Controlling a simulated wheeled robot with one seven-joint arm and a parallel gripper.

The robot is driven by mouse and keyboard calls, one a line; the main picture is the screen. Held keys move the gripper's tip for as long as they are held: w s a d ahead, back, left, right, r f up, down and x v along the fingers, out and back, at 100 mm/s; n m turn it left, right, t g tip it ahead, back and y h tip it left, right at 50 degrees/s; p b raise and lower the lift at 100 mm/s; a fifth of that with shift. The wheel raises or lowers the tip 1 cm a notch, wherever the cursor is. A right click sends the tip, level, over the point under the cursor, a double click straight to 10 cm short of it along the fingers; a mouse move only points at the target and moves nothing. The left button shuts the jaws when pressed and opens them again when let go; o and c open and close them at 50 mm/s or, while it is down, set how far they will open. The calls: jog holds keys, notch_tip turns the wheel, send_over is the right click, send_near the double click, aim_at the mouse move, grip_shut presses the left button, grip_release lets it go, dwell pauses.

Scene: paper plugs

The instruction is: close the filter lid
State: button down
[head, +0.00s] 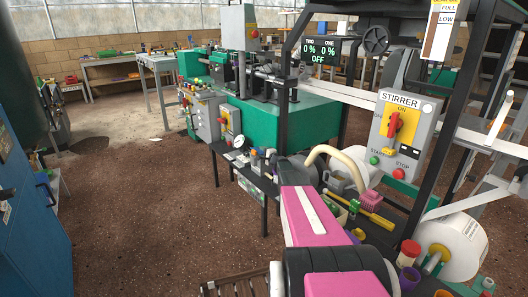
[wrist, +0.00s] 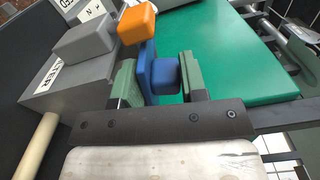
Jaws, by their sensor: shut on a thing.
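In the wrist view, my gripper (wrist: 157,76) has its two green fingers on either side of a blue handle-like piece (wrist: 166,76). They are shut on it. An orange block (wrist: 137,22) sits just beyond the blue piece, at its far end. To the left is a grey box (wrist: 50,95) with a partly hidden label (wrist: 74,73) ending in "TER", and a grey block (wrist: 84,42) on it. I cannot tell which part is the lid or how far it is open. In the head view, my pink and black arm reaches forward; my gripper and the filter cannot be made out there.
A green surface (wrist: 235,50) lies right of the fingers in the wrist view. A pale rod (wrist: 37,147) is at lower left. In the head view, the stirrer panel (head: 405,133) and a paper roll (head: 460,245) stand close on the right. Open floor (head: 130,210) lies to the left.

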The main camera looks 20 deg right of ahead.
jog(key=shift+f+n, duration=0.2)
jog(key=shift+n, duration=0.6)
jog(key=shift+d, duration=0.1)
jog(key=c, duration=0.8)
grip_release()
jog(key=shift+f, duration=0.15)
